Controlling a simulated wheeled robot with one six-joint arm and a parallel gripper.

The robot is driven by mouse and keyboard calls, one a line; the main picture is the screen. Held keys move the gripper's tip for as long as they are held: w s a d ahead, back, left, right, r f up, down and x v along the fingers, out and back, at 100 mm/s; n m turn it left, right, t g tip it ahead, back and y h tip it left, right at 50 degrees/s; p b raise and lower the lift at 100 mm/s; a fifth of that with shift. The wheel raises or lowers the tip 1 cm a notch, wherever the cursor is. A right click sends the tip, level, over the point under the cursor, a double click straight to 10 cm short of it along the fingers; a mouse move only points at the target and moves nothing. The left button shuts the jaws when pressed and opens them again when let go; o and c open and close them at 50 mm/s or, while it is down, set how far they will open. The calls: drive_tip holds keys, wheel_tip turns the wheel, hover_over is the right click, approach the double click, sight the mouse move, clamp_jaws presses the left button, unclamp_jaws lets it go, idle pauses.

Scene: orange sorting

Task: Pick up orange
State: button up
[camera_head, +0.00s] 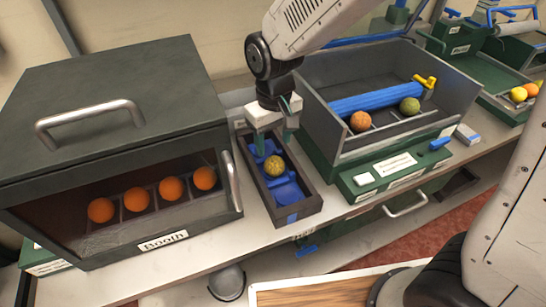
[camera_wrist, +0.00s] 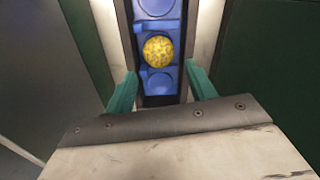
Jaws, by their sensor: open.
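A speckled yellow-green orange (camera_head: 274,166) sits in a blue cradle in the narrow dark tray (camera_head: 308,206) between the booth and the grey bin. It also shows in the wrist view (camera_wrist: 158,51), beyond my fingertips. My gripper (camera_head: 273,143) is above the tray, close to this orange, with its green fingers apart. In the wrist view my gripper (camera_wrist: 161,80) has nothing between its fingers. Several bright oranges (camera_head: 137,199) sit in a row inside the booth. An orange fruit (camera_head: 360,122) and a greenish one (camera_head: 409,106) lie in the grey bin.
The dark booth (camera_head: 110,90) with handles stands close on the left. The grey bin (camera_head: 460,90) on its green base stands close on the right, with a blue bar (camera_head: 375,96) inside. More fruit (camera_head: 519,94) lies in a green tray at far right.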

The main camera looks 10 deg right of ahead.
sight(274, 159)
wheel_tip(274, 159, down, 8)
drive_tip(key=shift+w+d+r, duration=0.1)
drive_tip(key=shift+w, duration=0.05)
drive_tip(key=c, duration=0.6)
